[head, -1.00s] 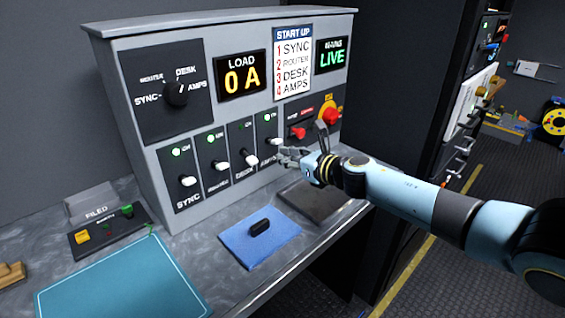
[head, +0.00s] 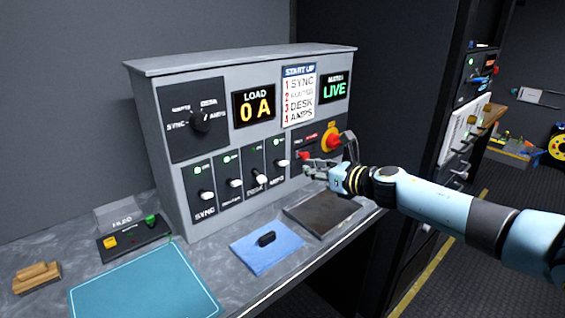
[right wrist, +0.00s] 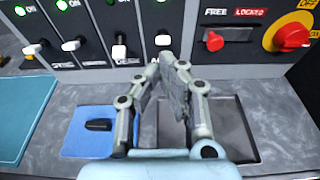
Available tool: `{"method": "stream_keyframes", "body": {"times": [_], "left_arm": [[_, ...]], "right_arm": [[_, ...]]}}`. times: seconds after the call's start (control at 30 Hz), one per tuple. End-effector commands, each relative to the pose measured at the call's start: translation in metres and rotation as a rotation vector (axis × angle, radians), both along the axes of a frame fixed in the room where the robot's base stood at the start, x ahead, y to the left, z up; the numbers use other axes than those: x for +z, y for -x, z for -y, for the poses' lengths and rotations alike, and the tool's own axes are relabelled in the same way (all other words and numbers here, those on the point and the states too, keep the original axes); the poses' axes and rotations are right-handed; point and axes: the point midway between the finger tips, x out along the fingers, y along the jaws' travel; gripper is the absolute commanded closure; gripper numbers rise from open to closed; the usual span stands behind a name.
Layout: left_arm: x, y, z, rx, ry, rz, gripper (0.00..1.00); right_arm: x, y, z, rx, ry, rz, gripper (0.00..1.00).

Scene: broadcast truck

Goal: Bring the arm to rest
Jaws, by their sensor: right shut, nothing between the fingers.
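My right arm comes in from the right in the head view. Its gripper (head: 312,166) is in front of the grey control panel (head: 216,200), near the AMPS switch (head: 281,163) and the red knobs. In the right wrist view the gripper (right wrist: 168,62) has its fingers together with nothing between them. It is above the counter and a dark tray (right wrist: 230,125), and appears apart from the switches. My left gripper is not in view.
A blue cloth (head: 262,250) with a black piece (head: 267,239) on it lies on the counter. A dark rack stands at the right.

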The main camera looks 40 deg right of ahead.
Motion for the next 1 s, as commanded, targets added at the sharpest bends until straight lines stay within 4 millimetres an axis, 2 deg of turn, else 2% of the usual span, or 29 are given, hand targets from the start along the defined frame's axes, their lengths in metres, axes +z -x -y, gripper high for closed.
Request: {"method": "stream_keyframes", "body": {"times": [0.27,0.37,0.43,0.47,0.57,0.6,0.7,0.8,1.0], "left_arm": [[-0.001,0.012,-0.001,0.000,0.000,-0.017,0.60],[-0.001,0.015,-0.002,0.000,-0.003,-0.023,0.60],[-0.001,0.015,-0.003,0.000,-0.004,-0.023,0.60],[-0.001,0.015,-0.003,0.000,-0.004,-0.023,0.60],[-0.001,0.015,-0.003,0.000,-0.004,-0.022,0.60],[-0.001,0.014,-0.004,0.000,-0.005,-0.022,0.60],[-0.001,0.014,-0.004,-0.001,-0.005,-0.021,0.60],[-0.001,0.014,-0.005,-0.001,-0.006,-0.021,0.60],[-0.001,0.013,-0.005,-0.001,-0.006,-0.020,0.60]], "right_arm": [[0.003,0.001,-0.003,-0.027,-0.041,0.012,1.00],[0.014,0.008,-0.011,-0.140,-0.222,0.056,1.00],[0.024,0.022,-0.018,-0.285,-0.458,0.100,1.00],[0.028,0.031,-0.021,-0.360,-0.586,0.117,1.00],[0.027,0.075,-0.031,-0.656,-1.060,0.151,1.00],[0.022,0.097,-0.037,-0.783,-1.247,0.151,1.00],[0.008,0.152,-0.060,-1.083,-1.628,0.129,1.00],[-0.002,0.196,-0.085,-1.324,-1.867,0.094,1.00],[-0.006,0.259,-0.129,-1.670,-2.114,0.026,1.00]]}}
